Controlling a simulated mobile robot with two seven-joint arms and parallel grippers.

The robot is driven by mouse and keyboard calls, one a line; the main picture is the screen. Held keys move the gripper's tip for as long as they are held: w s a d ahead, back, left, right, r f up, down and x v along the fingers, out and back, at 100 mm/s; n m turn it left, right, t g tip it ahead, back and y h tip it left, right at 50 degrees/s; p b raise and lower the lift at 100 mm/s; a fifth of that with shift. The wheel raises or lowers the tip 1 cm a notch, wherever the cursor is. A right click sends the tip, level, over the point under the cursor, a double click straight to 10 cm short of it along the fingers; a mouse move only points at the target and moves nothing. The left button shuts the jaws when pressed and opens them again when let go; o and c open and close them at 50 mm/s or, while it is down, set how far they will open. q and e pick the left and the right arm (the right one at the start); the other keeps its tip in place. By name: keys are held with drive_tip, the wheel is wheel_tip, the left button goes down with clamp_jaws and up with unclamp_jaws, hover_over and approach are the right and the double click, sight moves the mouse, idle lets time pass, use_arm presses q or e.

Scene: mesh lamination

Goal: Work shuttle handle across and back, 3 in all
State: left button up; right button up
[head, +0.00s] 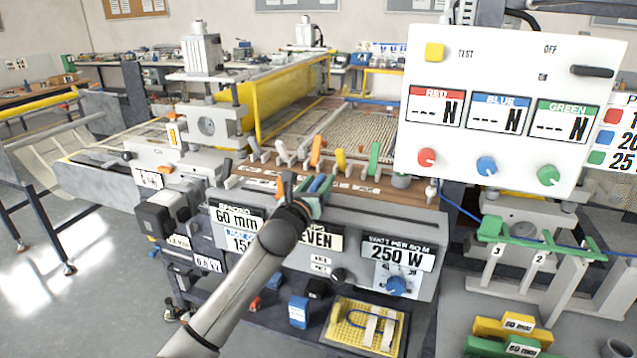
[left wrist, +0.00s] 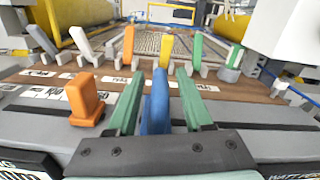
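A blue handle (left wrist: 157,103) stands upright on the front ledge of the machine. It also shows in the head view (head: 316,184). No readable label tells me whether it is the shuttle handle. My left gripper (head: 312,193) is at this ledge. In the left wrist view its green fingers (left wrist: 158,100) are open, one on each side of the blue handle, with narrow gaps. An orange handle (left wrist: 86,100) stands just left of the fingers. My right gripper is not in view.
Behind the ledge is a row of levers: white (head: 281,152), orange (head: 317,150), yellow (head: 341,160) and green (head: 374,158). A white control panel (head: 500,130) stands at right. A yellow roller (head: 280,88) lies behind.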

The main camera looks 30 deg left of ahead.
use_arm(q)
clamp_jaws()
drive_tip(key=shift+d, duration=0.1)
idle(1.1)
